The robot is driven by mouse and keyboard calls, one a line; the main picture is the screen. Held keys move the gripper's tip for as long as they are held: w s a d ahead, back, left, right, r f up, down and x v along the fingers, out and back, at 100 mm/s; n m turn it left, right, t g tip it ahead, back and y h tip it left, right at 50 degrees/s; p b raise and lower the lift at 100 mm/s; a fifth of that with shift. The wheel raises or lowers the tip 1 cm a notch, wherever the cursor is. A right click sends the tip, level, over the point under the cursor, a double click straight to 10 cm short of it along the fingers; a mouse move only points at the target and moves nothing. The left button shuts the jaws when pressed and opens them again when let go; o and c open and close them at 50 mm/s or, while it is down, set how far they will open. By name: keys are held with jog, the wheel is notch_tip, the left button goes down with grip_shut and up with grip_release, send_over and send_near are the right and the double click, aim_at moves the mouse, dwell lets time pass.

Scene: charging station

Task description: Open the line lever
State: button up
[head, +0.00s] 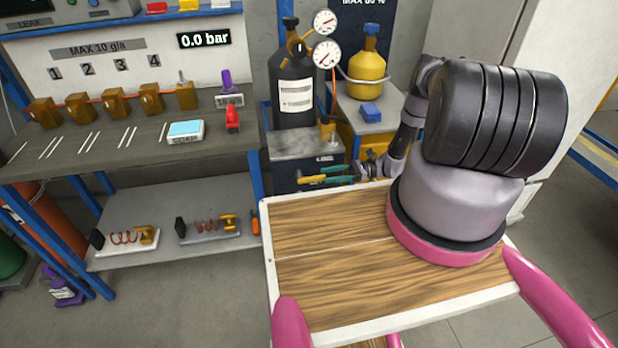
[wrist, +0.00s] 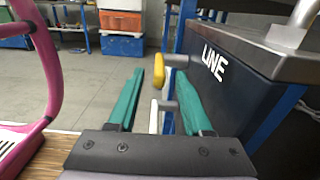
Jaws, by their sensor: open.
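The line lever (wrist: 164,64) shows in the wrist view as a yellow handle on a metal pivot. It sticks out from the side of a dark box (wrist: 232,75) marked LINE. My gripper (wrist: 158,82) has its two green fingers apart, one on each side of the lever in the picture. The right finger appears close to the box side. I cannot tell whether either finger touches the lever. In the head view my gripper (head: 312,180) reaches the dark box (head: 288,176) below the black cylinder, with the yellow handle at the fingertips.
The black cylinder (head: 296,92) with gauges stands on the box. A yellow cylinder (head: 367,66) is to its right. The workbench (head: 100,140) with brass fittings is at left, its display reading 0.0 bar. Wrist view: open floor lies left of the fingers.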

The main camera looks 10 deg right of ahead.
aim_at(309, 177)
jog(key=a, duration=0.7)
jog(key=shift+a, duration=0.4)
grip_shut()
jog(key=shift+w, duration=0.1)
dwell(0.9)
